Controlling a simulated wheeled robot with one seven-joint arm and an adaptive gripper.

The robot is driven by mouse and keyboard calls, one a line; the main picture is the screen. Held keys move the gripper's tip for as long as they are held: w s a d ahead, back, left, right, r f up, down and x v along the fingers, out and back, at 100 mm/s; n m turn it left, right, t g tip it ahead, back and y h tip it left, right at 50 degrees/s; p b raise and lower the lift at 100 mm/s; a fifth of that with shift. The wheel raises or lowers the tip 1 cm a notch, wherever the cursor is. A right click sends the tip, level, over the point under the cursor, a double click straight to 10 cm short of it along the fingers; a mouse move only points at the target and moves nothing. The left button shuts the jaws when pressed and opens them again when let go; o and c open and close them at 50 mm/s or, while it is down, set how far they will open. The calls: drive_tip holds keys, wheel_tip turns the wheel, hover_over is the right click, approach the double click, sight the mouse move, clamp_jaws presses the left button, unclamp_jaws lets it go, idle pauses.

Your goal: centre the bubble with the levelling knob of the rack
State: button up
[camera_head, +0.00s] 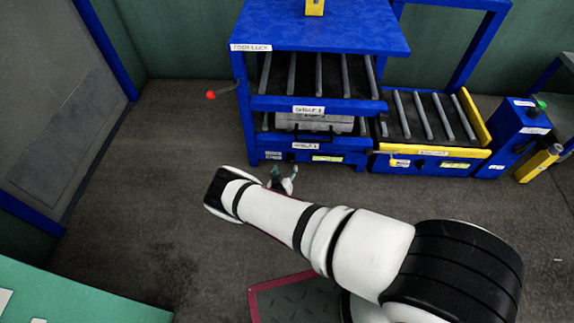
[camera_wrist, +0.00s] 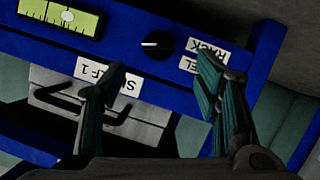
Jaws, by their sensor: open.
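The rack's levelling knob (camera_wrist: 156,44) is black and round with a white pointer mark, on the blue front beam (camera_wrist: 215,22) beside the rack level label. The rack's green bubble level (camera_wrist: 60,14) is at the top left of the wrist view; its pale bubble (camera_wrist: 68,16) lies near the middle, but I cannot tell if it is exactly centred. The level also shows in the head view (camera_head: 327,158). My gripper (camera_wrist: 163,68) is open and empty, its fingers apart, with the knob seen between and beyond the tips. In the head view my gripper (camera_head: 284,178) is in front of the rack's lower beam.
A grey case (camera_wrist: 100,110) with a black handle sits on the lower shelf above the beam. A roller conveyor (camera_head: 428,115) adjoins the rack at right. A red-knobbed lever (camera_head: 211,95) sticks out at left. Floor (camera_head: 150,190) left of my arm is clear.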

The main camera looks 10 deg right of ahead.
sight(290, 160)
drive_tip(key=b+x, duration=0.3)
drive_tip(key=x, duration=0.4)
drive_tip(key=shift+w+d+f, duration=0.15)
drive_tip(key=shift+d, duration=0.1)
drive_tip(key=c, duration=1.1)
